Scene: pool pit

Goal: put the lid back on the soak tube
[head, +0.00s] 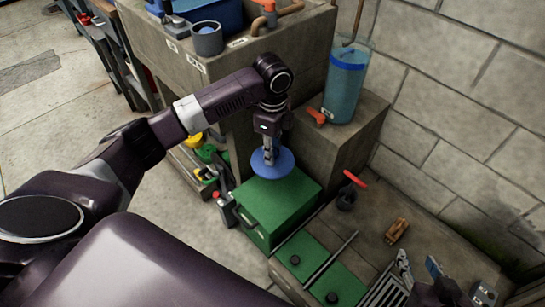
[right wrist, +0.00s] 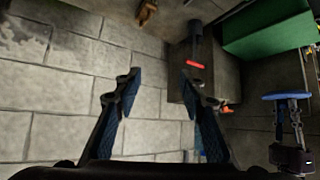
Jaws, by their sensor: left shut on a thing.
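The blue round lid (head: 284,165) is held by my left gripper (head: 269,152), which is shut on it above the green box. The lid and left gripper also show at the right of the right wrist view, the lid (right wrist: 283,96) seen edge-on. The soak tube (head: 343,90) is a clear upright cylinder with a blue band and bluish contents, standing on a concrete block to the right of and behind the lid. A brown rod rises at its top. My right gripper (right wrist: 160,85) is open and empty, facing the block wall; its fingers also show at the lower right of the head view (head: 420,268).
A green box (head: 278,205) lies below the lid. An orange tap (head: 316,116) sits by the tube's foot. A red-handled valve (head: 355,178) and a wooden piece (head: 396,231) stand on the lower ledge. A grey cup (head: 207,40) is on the concrete bench.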

